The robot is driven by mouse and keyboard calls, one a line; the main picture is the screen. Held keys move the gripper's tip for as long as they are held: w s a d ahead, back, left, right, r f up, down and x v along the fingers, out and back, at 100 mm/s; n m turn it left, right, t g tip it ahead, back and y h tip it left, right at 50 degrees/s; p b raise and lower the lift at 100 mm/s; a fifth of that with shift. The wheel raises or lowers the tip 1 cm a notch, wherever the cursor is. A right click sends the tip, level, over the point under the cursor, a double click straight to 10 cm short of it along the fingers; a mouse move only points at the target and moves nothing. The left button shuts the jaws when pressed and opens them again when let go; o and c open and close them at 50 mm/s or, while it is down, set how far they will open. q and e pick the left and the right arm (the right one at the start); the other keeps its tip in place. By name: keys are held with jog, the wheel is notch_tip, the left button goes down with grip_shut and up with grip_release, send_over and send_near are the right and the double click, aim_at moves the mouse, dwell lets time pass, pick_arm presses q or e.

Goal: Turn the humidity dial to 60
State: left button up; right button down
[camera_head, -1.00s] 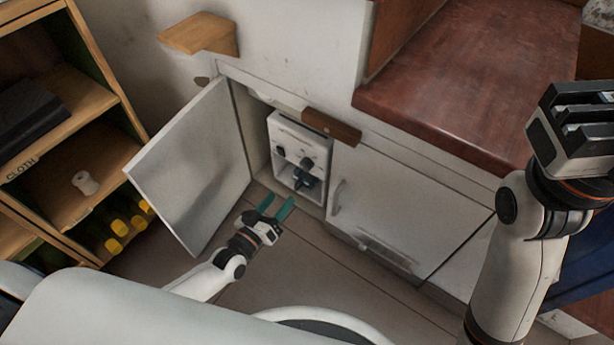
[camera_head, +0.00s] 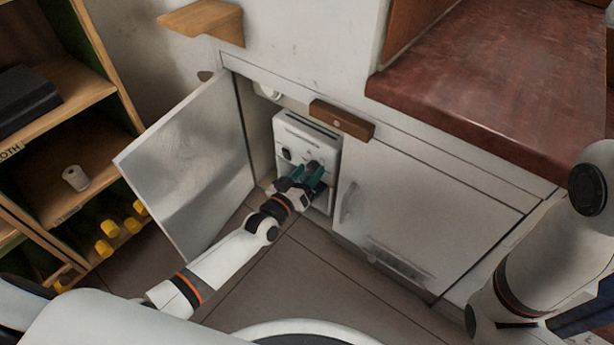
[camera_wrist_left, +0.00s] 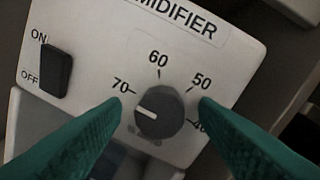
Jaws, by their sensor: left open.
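The white humidifier (camera_head: 322,137) stands inside the open cabinet; its panel fills much of the left wrist view (camera_wrist_left: 105,40). The grey round humidity dial (camera_wrist_left: 170,112) has marks 70, 60, 50 and 40. Its white pointer line points left, slightly below the 70 mark. In the head view the dial is partly hidden by my fingers. My left gripper (camera_head: 308,173) is at the panel, its teal fingers open on either side of the dial (camera_wrist_left: 160,106), with a gap visible on the left; contact on the right is unclear. My right gripper is out of view.
A black ON/OFF switch (camera_wrist_left: 57,70) is left of the dial. The open cabinet door (camera_head: 190,165) stands left of my left arm, and a closed door (camera_head: 430,215) is to the right. A wooden block (camera_head: 342,119) juts above the opening. Shelves (camera_head: 75,105) stand at far left.

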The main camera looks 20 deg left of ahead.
pick_arm(q)
jog(key=c, duration=1)
